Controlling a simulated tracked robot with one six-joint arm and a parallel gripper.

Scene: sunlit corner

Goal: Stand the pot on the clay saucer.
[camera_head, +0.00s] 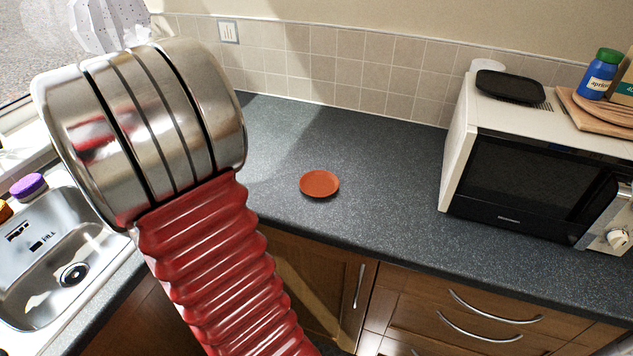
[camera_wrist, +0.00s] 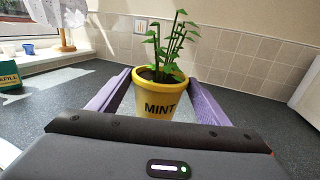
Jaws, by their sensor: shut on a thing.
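The clay saucer (camera_head: 319,183) is a small round orange-brown dish lying flat and empty on the dark worktop, right of my arm in the head view. The pot (camera_wrist: 158,102) is yellow, marked MINT, with a green plant growing in it. It shows upright in the wrist view, between the two purple fingers of my gripper (camera_wrist: 157,93), which are shut on its sides. The pot's base is hidden behind the gripper body. In the head view my arm covers the left part of the worktop, and neither pot nor fingers can be seen there.
A microwave (camera_head: 535,165) stands on the right of the worktop with a black tray (camera_head: 510,87) on top. A sink (camera_head: 50,255) is at the left. The tiled wall (camera_head: 330,80) runs behind. The worktop around the saucer is clear.

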